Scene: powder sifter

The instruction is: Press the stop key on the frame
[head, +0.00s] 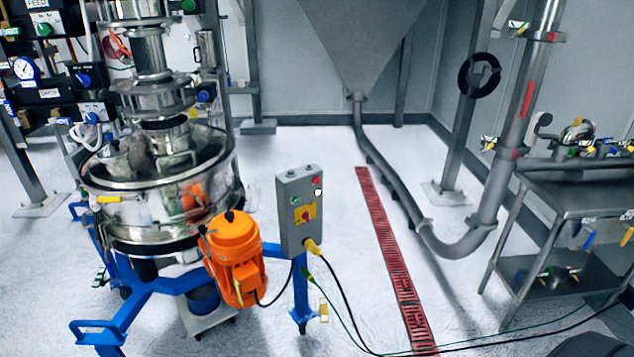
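A grey control box (289,232) stands upright on the blue frame (172,284), right of the sifter. A red key (316,180) sits at the upper right of its face. A green key (295,200) sits to the left and a little lower. A yellow plate with a red rotary switch (305,213) is below them. The key labels are too small to read. Neither of my grippers shows in the head view, and nothing is touching the box.
The steel sifter (150,215) and an orange motor (235,258) stand left of the box. Cables run from the box across the floor. A red floor grating (390,250), a curved pipe (450,247) and a steel cart (575,190) lie right. The floor near the grating is mostly clear.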

